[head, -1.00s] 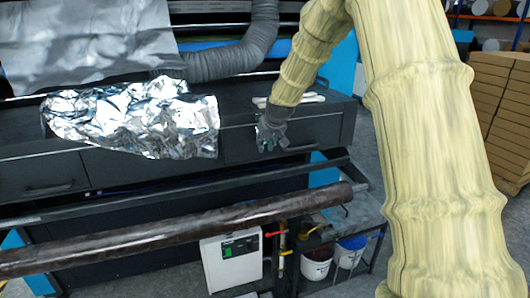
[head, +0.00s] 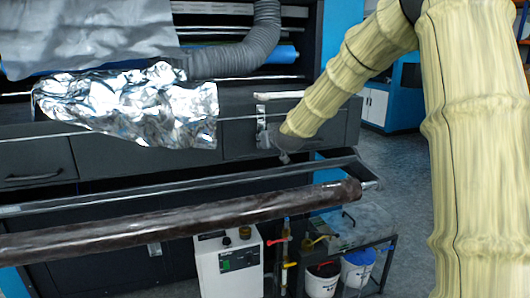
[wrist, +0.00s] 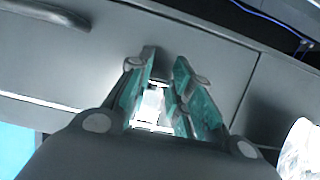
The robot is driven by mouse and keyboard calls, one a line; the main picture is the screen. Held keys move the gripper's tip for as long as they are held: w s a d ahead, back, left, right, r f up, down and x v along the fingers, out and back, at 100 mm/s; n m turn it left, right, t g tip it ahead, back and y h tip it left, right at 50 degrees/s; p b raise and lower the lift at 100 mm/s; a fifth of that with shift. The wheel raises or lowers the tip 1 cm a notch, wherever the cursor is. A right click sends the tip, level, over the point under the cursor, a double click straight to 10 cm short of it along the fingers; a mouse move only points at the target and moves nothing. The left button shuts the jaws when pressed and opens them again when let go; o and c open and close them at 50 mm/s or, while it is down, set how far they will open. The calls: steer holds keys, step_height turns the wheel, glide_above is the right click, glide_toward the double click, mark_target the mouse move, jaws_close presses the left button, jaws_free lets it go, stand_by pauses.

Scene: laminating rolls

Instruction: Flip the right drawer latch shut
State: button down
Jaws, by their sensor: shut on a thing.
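The right drawer (head: 328,128) is the dark front at the right end of the long cabinet, and looks closed. The latch (head: 261,118) is a pale metal strip upright near that drawer's left side; its lower part is hidden by my gripper. My gripper (head: 275,137) is at the drawer front, against the latch's lower part. In the wrist view the teal-padded fingers (wrist: 163,98) are close together around the bright latch piece (wrist: 148,107). Whether the latch is fully flipped cannot be told. The drawer handle (wrist: 48,12) shows at the upper left there.
Crumpled silver foil (head: 130,105) hangs over the cabinet left of the latch. A long dark roll (head: 180,220) and a rail (head: 190,187) run in front, below the drawers. Buckets (head: 358,270) stand at the lower right.

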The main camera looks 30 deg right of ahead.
steer(key=shift+w+d+f+t+b, duration=0.1)
steer(key=shift+w+f+t+b, duration=0.2)
steer(key=shift+b, duration=0.5)
steer(key=shift+w+d+f+t+b, duration=0.1)
steer(key=shift+f+t+b, duration=0.15)
steer(key=shift+t+b, duration=0.4)
steer(key=shift+b, duration=0.35)
steer(key=shift+w+r+t+h+b, duration=0.15)
steer(key=shift+t+h+b, duration=0.15)
steer(key=shift+b, duration=0.1)
steer(key=c, duration=1.3)
jaws_free()
steer(key=v, duration=1.2)
steer(key=shift+d+r, duration=0.1)
